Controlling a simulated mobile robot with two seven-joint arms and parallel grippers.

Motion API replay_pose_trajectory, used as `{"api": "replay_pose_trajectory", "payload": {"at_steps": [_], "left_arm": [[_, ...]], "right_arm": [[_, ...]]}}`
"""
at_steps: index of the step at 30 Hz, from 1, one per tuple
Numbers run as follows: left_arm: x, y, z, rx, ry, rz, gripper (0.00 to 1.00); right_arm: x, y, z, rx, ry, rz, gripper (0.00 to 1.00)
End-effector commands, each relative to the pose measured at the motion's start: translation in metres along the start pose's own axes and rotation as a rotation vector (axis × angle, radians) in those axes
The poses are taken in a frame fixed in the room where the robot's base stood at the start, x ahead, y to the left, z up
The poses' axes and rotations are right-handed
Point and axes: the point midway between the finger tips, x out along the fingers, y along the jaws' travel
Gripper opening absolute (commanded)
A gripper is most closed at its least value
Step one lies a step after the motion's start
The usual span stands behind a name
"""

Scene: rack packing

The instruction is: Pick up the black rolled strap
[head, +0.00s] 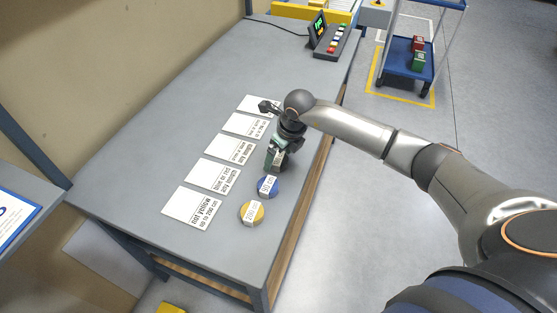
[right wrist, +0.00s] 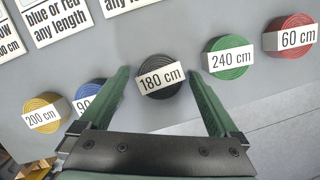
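The black rolled strap (right wrist: 158,92), with a white "180 cm" label, lies on the grey table in the right wrist view, in a row of rolled straps. My right gripper (right wrist: 158,74) is open, with one green finger on each side of the black strap and gaps between. It holds nothing. In the head view my right gripper (head: 275,163) is low over the table near its right edge and hides the black strap. My left gripper is in neither view.
Beside the black strap are a blue strap (right wrist: 88,88) close to one finger, a yellow strap (right wrist: 38,104), a green strap (right wrist: 230,45) and a red strap (right wrist: 290,24). White printed cards (head: 213,175) lie left of the row. A keypad with a display (head: 330,45) stands at the far end.

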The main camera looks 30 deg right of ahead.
Motion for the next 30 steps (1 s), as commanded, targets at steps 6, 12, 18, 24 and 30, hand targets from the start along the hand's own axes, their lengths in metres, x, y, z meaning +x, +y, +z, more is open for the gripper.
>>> {"api": "replay_pose_trajectory", "payload": {"at_steps": [6,12,18,24,30], "left_arm": [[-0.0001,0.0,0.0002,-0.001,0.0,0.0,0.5],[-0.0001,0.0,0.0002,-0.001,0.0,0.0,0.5],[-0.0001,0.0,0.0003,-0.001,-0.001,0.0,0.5],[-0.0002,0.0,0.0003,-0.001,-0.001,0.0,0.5],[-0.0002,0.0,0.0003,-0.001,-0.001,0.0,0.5]], "right_arm": [[-0.0005,-0.0002,0.0001,0.0,0.0,0.0,0.71],[-0.0007,-0.0003,0.0002,0.001,0.0,0.0,0.48],[-0.0008,-0.0003,0.0003,0.001,-0.001,0.0,0.26],[-0.0011,-0.0004,0.0006,0.001,-0.001,0.0,0.11],[-0.002,-0.0004,0.0009,0.001,-0.002,0.0,0.11]]}}
